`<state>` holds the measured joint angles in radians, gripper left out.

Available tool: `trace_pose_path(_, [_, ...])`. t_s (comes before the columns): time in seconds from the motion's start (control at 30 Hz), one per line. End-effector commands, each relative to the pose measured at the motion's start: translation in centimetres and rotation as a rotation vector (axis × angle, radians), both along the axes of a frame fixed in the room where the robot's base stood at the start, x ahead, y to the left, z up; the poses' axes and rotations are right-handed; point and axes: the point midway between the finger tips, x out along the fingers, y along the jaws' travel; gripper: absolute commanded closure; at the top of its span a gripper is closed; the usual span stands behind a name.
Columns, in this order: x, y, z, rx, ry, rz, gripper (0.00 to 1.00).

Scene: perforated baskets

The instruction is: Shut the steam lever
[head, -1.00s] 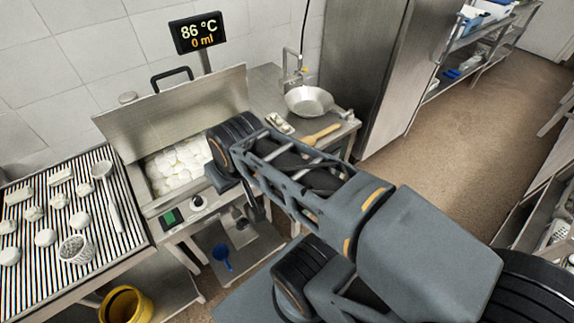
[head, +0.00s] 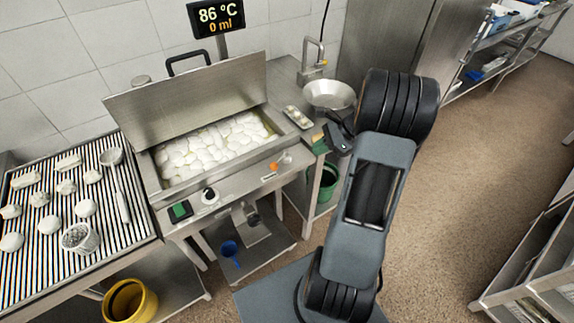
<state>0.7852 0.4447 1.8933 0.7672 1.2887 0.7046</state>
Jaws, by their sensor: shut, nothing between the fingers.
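The steam kettle's front panel (head: 240,188) faces me below an open, tilted lid. A small lever with an orange part (head: 274,167) sits at the right end of this panel. Its exact angle is too small to tell. My gripper (head: 326,138) is at the right of the panel, above the side table's front edge and apart from the lever. It is shut and empty; its fingertips are small and dark in this view.
The basin holds many pale rounded pieces (head: 210,148). The panel also has a green switch (head: 180,210) and a dial (head: 209,196). A metal pan (head: 329,94) stands behind my gripper. A striped rack (head: 35,262) is at the left. A yellow bucket (head: 128,300) is below.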

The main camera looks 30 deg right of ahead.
Motion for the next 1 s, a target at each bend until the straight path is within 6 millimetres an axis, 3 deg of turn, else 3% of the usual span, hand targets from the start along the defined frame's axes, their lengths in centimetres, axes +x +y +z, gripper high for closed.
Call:
trace_pose_path(0.1, [0.2, -0.9, -1.2, 0.049, 0.019, -0.058, 1.00])
trace_pose_path(0.23, [0.6, -0.2, -2.2, 0.063, 0.025, -0.074, 1.00])
trace_pose_path(0.7, [3.1, 5.7, -7.8, 0.060, 0.026, -0.070, 1.00])
trace_pose_path(1.0, [4.5, 8.6, -7.0, 0.058, 0.022, -0.070, 1.00])
